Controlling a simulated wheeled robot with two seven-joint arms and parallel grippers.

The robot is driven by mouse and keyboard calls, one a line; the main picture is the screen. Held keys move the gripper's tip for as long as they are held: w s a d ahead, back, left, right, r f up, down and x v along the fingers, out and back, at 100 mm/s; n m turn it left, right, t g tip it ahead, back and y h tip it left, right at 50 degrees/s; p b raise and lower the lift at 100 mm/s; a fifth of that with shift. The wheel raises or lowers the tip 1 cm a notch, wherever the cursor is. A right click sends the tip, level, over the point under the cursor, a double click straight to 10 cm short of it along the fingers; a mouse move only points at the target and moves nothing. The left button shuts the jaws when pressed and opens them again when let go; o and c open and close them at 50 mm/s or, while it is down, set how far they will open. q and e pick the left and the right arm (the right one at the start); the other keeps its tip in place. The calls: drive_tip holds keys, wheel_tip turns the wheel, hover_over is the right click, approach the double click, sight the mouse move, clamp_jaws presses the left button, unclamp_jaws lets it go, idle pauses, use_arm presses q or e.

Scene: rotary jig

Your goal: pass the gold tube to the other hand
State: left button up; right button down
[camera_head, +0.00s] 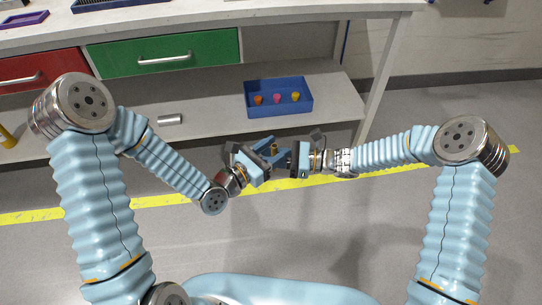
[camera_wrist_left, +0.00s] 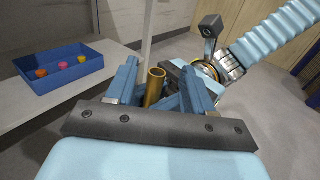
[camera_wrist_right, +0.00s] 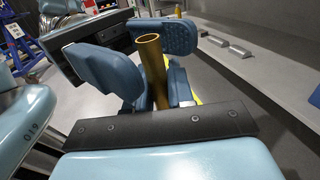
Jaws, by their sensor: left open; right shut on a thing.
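The gold tube (camera_head: 274,149) stands roughly upright between my two grippers, in front of the workbench. My right gripper (camera_head: 287,157) is shut on it; the right wrist view shows the tube (camera_wrist_right: 152,65) rising from between its jaws. My left gripper (camera_head: 262,159) is open and faces the right one at close range. In the left wrist view, the tube (camera_wrist_left: 154,86) shows between the spread left fingers, and I cannot tell whether they touch it. The lower part of the tube is hidden by the grippers.
A blue bin (camera_head: 278,98) with orange, pink and yellow pieces stands on the lower shelf (camera_head: 215,128). Red and green drawers (camera_head: 165,54) are above. The floor below the grippers is clear.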

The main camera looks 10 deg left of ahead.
use_arm(q)
wheel_tip(320, 180, up, 10)
drive_tip(key=shift+f, duration=0.2)
drive_tip(key=a+f+m+g+y, duration=0.1)
drive_tip(key=a+f+m+y, duration=0.25)
drive_tip(key=f, duration=0.55)
drive_tip(key=a+f+m+g+y, duration=0.1)
drive_tip(key=a+f+m+y, duration=0.1)
drive_tip(key=a+f+y, duration=0.5)
drive_tip(key=s+d+f+m+g+h, duration=0.1)
drive_tip(key=s+d+f+m+g, duration=0.1)
drive_tip(key=s+f+m+g, duration=0.3)
drive_tip(key=s+d+f+m+g+h, duration=0.2)
drive_tip(key=s+f+m+g, duration=0.4)
drive_tip(key=s+f+m, duration=0.7)
wheel_tip(320, 180, down, 2)
drive_tip(key=d+m, duration=0.1)
drive_tip(key=m, duration=0.1)
drive_tip(key=shift+s+d+m, duration=0.15)
drive_tip(key=shift+s+m, duration=0.1)
drive_tip(key=shift+m, duration=0.1)
